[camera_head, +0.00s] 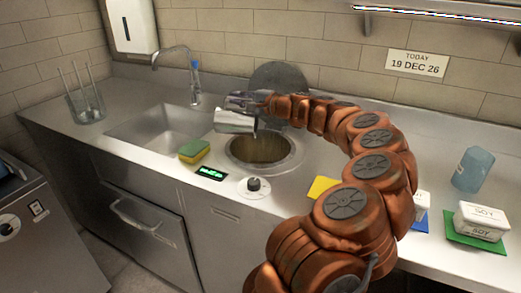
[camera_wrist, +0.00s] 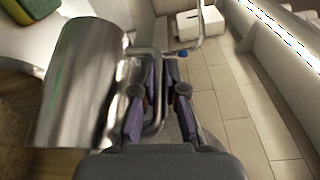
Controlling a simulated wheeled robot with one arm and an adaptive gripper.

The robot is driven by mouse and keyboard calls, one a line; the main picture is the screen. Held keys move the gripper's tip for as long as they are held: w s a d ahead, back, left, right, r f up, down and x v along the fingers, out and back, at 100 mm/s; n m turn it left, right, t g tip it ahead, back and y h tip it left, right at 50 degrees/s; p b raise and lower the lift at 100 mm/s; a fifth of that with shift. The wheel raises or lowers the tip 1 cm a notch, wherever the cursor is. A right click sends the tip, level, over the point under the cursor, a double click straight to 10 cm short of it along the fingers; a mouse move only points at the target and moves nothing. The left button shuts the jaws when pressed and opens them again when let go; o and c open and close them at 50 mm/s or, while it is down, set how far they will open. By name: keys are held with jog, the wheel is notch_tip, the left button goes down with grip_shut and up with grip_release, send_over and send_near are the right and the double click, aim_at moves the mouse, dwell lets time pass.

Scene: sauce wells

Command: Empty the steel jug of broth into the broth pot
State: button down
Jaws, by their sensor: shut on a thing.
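The steel jug (camera_head: 234,121) is tipped well over onto its side, above the left back edge of the broth pot. It also fills the left of the wrist view (camera_wrist: 78,85). My gripper (camera_head: 262,106) is shut on the jug's handle (camera_wrist: 155,115), with its fingers either side of it in the wrist view (camera_wrist: 157,98). The broth pot (camera_head: 290,160) is a round well sunk in the steel counter, brownish inside. The jug's mouth and any broth in it are hidden, and I cannot tell whether liquid is flowing.
A round lid (camera_head: 278,76) leans on the wall behind the pot. A sink (camera_head: 160,130) with a tap (camera_head: 188,62) is to the left, a green-yellow sponge (camera_head: 194,151) between. A dial (camera_head: 254,187) is in front. Soy tubs (camera_head: 481,220) and a blue bottle (camera_head: 473,169) stand right.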

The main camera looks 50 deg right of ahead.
jog(key=shift+s+d+r+t+b, duration=0.25)
jog(key=shift+s+d+t+b, duration=0.2)
jog(key=shift+s+b, duration=0.3)
jog(key=shift+s+d+f+m+t+b, duration=0.15)
jog(key=shift+m+t+b, duration=0.15)
jog(key=shift+b, duration=0.7)
jog(key=s+b, duration=0.1)
jog(key=b, duration=0.2)
jog(key=s+d+t+b, duration=0.1)
jog(key=b, duration=0.2)
jog(key=shift+d+r+m+t+y, duration=0.15)
jog(key=shift+r+m+t+y, duration=0.15)
jog(key=shift+m, duration=0.1)
jog(key=shift+r, duration=0.2)
